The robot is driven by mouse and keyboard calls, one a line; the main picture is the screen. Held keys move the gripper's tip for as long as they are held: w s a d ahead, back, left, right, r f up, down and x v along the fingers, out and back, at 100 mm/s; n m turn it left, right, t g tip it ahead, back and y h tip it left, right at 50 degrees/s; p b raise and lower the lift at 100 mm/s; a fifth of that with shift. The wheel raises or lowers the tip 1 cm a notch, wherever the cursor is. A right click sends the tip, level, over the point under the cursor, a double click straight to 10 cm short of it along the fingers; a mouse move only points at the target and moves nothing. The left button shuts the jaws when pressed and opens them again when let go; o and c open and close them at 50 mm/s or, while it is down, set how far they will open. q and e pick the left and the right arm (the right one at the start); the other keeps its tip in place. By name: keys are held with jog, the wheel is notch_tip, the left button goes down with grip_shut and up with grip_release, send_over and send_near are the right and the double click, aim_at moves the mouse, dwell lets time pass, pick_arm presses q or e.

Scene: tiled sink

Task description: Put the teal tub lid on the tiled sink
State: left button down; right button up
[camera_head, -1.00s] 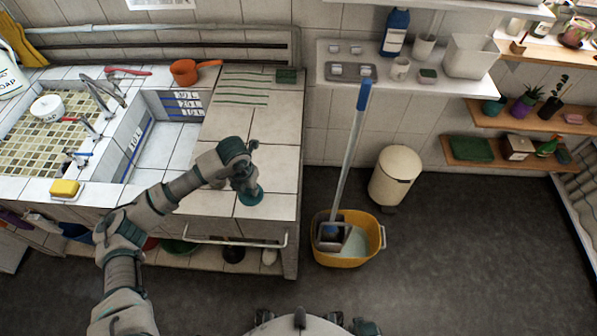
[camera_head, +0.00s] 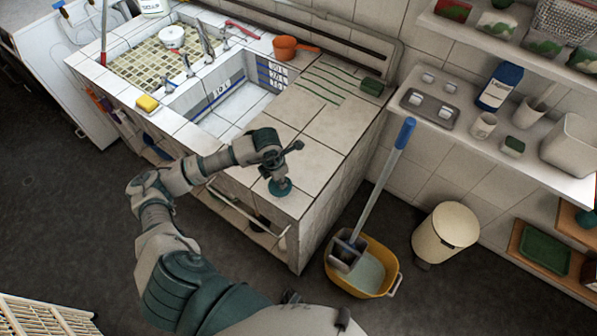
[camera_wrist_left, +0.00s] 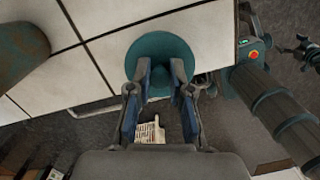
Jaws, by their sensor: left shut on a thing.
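The teal tub lid (camera_head: 280,187) is a small round disc at the front right corner of the tiled counter. My left gripper (camera_head: 277,172) is shut on it from above. In the left wrist view the lid (camera_wrist_left: 160,50) shows between the two fingers (camera_wrist_left: 161,78), over the white tiles near the counter edge. I cannot tell whether the lid touches the tiles. The tiled sink (camera_head: 312,160) has bare tiles around the lid and a basin (camera_head: 235,108) to the left. My right gripper is not in view.
An orange pot (camera_head: 290,48) and a green sponge (camera_head: 371,87) stand at the back of the counter. A yellow sponge (camera_head: 148,103) lies at its front left. A yellow mop bucket (camera_head: 375,290) and a cream bin (camera_head: 446,232) stand on the floor at the right.

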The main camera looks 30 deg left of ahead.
pick_arm(q)
send_over(299, 177)
jog(key=shift+s+f, duration=0.25)
jog(key=shift+s, duration=0.15)
jog(key=shift+w+d, duration=0.15)
notch_tip(299, 177, down, 3)
jog(key=shift+f+p, duration=0.1)
jog(key=shift+p, duration=0.2)
jog(key=shift+a+f, duration=0.25)
jog(key=shift+a, duration=0.15)
jog(key=c, duration=1.1)
grip_release()
jog(key=shift+a, duration=0.1)
jog(key=shift+o, duration=0.2)
jog(key=shift+d, duration=0.2)
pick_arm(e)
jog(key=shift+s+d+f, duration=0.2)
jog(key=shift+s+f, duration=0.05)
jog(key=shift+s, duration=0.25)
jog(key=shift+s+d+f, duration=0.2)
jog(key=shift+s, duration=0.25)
pick_arm(q)
jog(key=shift+d, duration=0.1)
